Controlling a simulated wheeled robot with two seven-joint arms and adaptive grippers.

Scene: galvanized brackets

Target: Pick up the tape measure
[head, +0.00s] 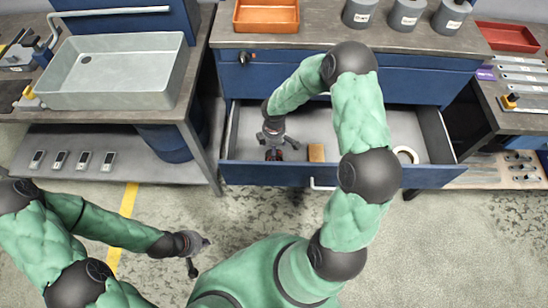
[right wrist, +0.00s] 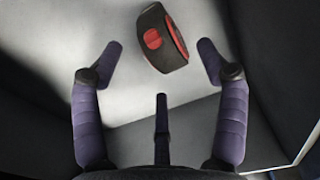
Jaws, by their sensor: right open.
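The tape measure (right wrist: 163,38) is black with a red round face and red trim. It lies on the floor of the open drawer, ahead of the fingers in the right wrist view. In the head view the tape measure (head: 274,155) is small and partly hidden by my right gripper (head: 272,134). My right gripper (right wrist: 160,68) is open and empty, its fingers spread on either side of the line to the tape measure, apart from it. My left gripper (head: 199,256) hangs empty over the floor at lower left, its fingers apart.
The blue drawer (head: 262,174) has walls close around my right gripper. A tan block (head: 316,153) and a white tape roll (head: 405,155) lie in it. On the bench above stand an orange tray (head: 266,28) and grey canisters (head: 406,14). A metal sink (head: 115,100) is at left.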

